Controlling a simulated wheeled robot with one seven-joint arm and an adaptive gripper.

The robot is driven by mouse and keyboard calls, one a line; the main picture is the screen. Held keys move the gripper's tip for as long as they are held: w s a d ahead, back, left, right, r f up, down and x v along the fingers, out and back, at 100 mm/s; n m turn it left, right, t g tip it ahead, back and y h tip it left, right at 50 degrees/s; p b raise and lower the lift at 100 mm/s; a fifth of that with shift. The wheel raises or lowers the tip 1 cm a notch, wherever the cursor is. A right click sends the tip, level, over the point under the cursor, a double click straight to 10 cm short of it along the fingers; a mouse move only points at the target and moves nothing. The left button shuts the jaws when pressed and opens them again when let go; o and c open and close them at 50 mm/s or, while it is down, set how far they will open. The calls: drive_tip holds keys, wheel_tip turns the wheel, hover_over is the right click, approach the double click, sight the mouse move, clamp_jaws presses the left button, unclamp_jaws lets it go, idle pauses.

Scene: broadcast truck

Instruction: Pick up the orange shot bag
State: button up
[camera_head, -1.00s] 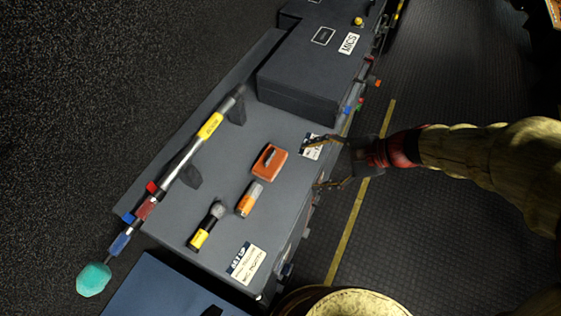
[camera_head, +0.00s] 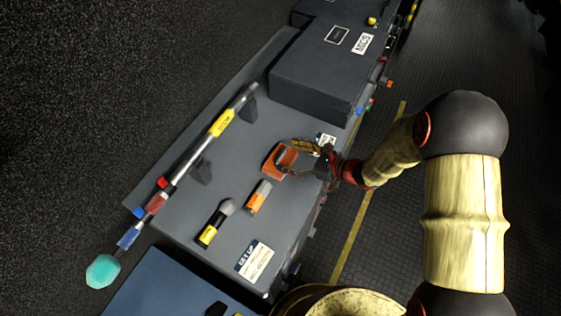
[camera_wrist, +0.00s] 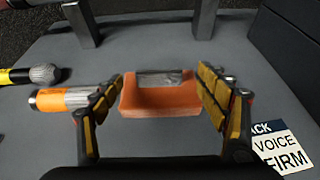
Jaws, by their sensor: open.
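The orange shot bag (camera_head: 277,161) lies on top of the grey case, with a handle strap across its upper side. In the wrist view the bag (camera_wrist: 160,97) sits between my two fingers, with a visible gap on the right and a small one on the left. My gripper (camera_head: 293,158) is open with its fingers around the bag; in the wrist view the gripper (camera_wrist: 160,103) also shows open, with yellow pads on both sides. One finger partly covers the bag in the head view.
An orange-and-grey cylinder (camera_head: 259,196) lies close beside the bag. A yellow-and-black microphone (camera_head: 215,223) lies farther left. A long boom pole (camera_head: 190,159) rests on stands along the far edge. A raised case labelled MICS (camera_head: 315,75) stands behind.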

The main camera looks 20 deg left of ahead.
sight(282, 154)
drive_tip(key=b+x, duration=0.1)
drive_tip(key=x, duration=0.3)
drive_tip(key=shift+a+r, duration=0.1)
drive_tip(key=shift+a, duration=0.05)
drive_tip(key=shift+c, duration=0.7)
clamp_jaws()
idle(0.4)
drive_tip(key=shift+r, duration=0.15)
